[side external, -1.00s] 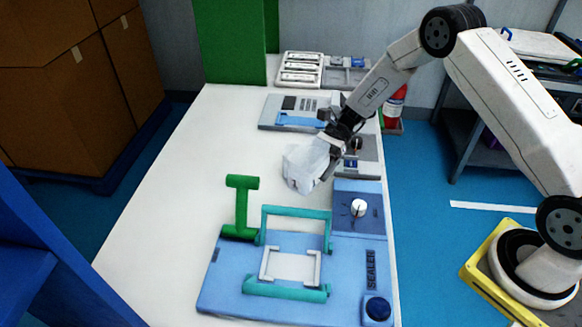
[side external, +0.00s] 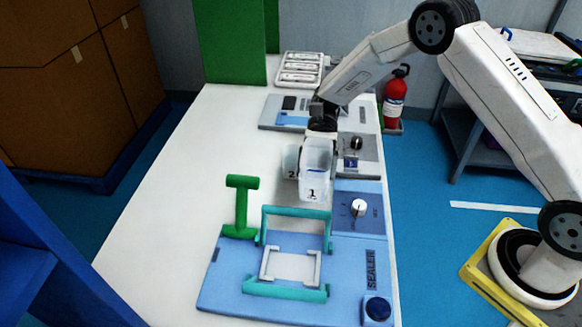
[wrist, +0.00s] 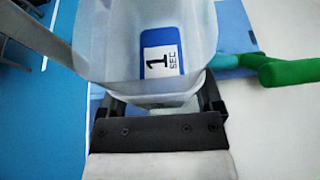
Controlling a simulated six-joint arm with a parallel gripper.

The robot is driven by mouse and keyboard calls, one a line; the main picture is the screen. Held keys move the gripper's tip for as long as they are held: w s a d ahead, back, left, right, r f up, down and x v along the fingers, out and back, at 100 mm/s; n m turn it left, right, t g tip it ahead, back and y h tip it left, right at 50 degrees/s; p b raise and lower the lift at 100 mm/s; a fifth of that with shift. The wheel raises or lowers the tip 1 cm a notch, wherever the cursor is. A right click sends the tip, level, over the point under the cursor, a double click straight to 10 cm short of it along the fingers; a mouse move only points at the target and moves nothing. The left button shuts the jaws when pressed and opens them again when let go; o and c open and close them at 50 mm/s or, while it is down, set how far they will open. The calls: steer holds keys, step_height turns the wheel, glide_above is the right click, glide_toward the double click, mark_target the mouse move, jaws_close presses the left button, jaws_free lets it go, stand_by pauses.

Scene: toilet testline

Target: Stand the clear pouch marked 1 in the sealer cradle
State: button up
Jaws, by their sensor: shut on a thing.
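The clear pouch marked 1 (side external: 316,172) hangs from my gripper (side external: 319,138), which is shut on it, above the white table in the side view. Its 1 faces the camera. In the wrist view the pouch (wrist: 120,60) fills the upper middle, with a blue-and-white "1 SEC" label; the gripper fingers (wrist: 158,108) show at either side of its lower part. The sealer cradle, a pale frame (side external: 316,268) between teal bars, is empty on the blue sealer (side external: 225,285). The pouch is behind the cradle and apart from it.
A clear pouch marked 2 (side external: 290,162) shows partly behind the held one. A teal raised bar (side external: 296,212) spans the cradle's back. A knob panel (side external: 347,220) lies to the right. The table's left is clear.

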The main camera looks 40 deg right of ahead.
mark_target(316, 198)
steer(key=shift+s+a+r, duration=0.35)
steer(key=shift+s+a, duration=0.1)
steer(key=shift+a, duration=0.2)
steer(key=shift+s+a+r, duration=0.3)
steer(key=shift+s+a, duration=0.15)
steer(key=shift+a, duration=0.15)
steer(key=s+a+f, duration=0.1)
steer(key=s, duration=0.1)
steer(key=s+a+f+m+t+y, duration=0.1)
steer(key=a, duration=0.1)
steer(key=s+a+f+m, duration=0.1)
steer(key=s+a, duration=0.1)
steer(key=shift+s+t, duration=0.3)
steer(key=shift+t, duration=0.1)
steer(key=s+a+f+m+t+y, duration=0.1)
steer(key=a+f+m+t+y, duration=0.1)
steer(key=a+m+t, duration=0.8)
steer(key=s+d+f+m+t+h, duration=0.1)
steer(key=d+f+m+t+h, duration=0.1)
steer(key=d+m+t, duration=0.3)
steer(key=shift+d+f+t+h, duration=0.35)
steer(key=shift+d+t+h, duration=0.35)
steer(key=shift+d+t, duration=0.25)
steer(key=shift+s+a, duration=0.1)
